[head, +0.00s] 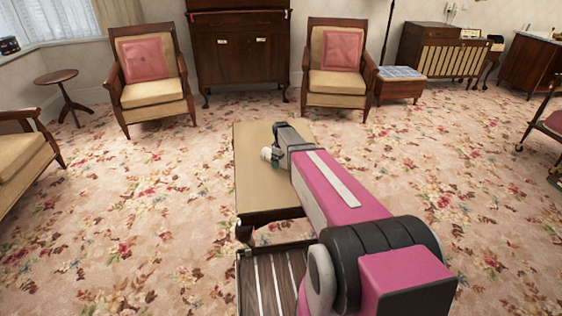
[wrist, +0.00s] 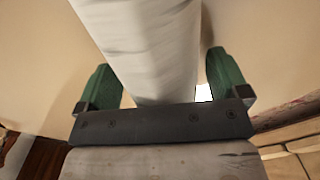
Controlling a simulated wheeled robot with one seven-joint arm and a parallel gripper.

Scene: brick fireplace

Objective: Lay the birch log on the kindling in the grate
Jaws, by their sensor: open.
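The birch log (wrist: 142,42) is pale white with faint grey streaks. In the wrist view it lies between the two green fingers of my gripper (wrist: 160,72), running from the top edge down to the dark palm. The fingers stand apart, with a gap visible on the right of the log. In the head view my gripper (head: 273,159) is low over the tan-topped table (head: 262,195), and a small white end of the log (head: 265,153) shows beside it. The arm hides most of the log there. The grate and kindling are not in view.
A dark slatted wooden surface (head: 268,283) shows at the bottom, in front of the table. Two armchairs with pink cushions (head: 143,59) (head: 342,51) and a dark cabinet (head: 240,50) stand beyond.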

